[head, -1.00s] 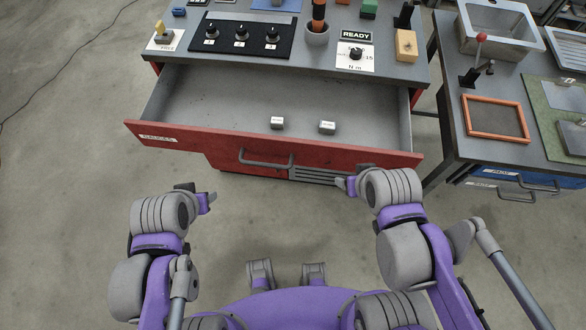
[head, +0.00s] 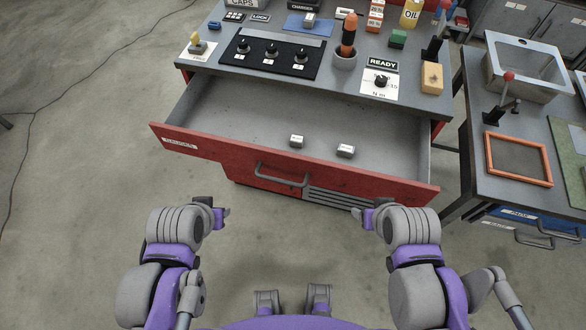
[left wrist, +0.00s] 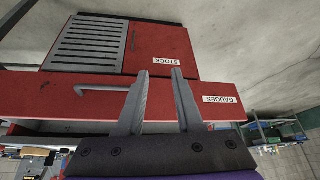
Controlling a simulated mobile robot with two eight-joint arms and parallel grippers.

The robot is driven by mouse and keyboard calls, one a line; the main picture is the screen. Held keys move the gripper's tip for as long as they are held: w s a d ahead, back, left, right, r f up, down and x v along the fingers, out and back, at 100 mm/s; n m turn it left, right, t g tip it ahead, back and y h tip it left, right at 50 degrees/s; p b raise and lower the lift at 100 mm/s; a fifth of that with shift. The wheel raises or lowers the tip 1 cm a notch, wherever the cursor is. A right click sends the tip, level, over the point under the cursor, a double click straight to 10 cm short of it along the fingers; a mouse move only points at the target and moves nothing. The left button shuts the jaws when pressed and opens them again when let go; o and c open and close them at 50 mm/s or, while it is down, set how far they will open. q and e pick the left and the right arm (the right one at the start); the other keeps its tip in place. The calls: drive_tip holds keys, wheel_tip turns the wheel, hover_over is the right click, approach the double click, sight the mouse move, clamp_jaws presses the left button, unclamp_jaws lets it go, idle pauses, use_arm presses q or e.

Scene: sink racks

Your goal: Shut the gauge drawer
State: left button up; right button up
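The gauge drawer (head: 230,158) is pulled well out of the bench, its red front facing me, with a label at its left end and a grey bar handle (head: 281,177). In the left wrist view, upside down, the drawer front (left wrist: 45,97) reads GAUGES. My left gripper (head: 226,212) is in front of the drawer's left half, apart from it; in the wrist view its fingers (left wrist: 160,72) are spread and empty. My right gripper (head: 367,215) is below the right half; its opening is too small to tell.
The bench top (head: 215,62) holds a knob panel (head: 270,57), a cup with an orange-handled tool (head: 346,55) and other items. A side table with an orange frame (head: 518,160) stands at right. Open floor lies left.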

use_arm(q)
drive_tip(key=shift+w+d+m, duration=0.15)
drive_tip(key=shift+d+m, duration=0.15)
drive_tip(key=shift+m, duration=0.1)
drive_tip(key=shift+c, duration=1.1)
drive_tip(key=w+d+m+h+b, duration=0.1)
drive_tip(key=m, duration=0.2)
drive_tip(key=w+d+m+h+b, duration=0.1)
drive_tip(key=d+m, duration=0.1)
drive_tip(key=w+d+m+h+b, duration=0.1)
drive_tip(key=w+d+m, duration=0.1)
drive_tip(key=m, duration=0.1)
drive_tip(key=shift+d+m+g, duration=0.2)
drive_tip(key=shift+m+g, duration=0.1)
clamp_jaws()
drive_tip(key=m+h+b, duration=0.2)
drive_tip(key=m+h, duration=0.1)
drive_tip(key=m, duration=0.7)
approach(300, 176)
drive_tip(key=b+x, duration=0.2)
drive_tip(key=x, duration=0.2)
drive_tip(key=shift+w+d+f, duration=0.15)
drive_tip(key=shift+f, duration=0.05)
use_arm(e)
wheel_tip(300, 176, down, 8)
drive_tip(key=s, duration=0.1)
drive_tip(key=shift+s, duration=0.4)
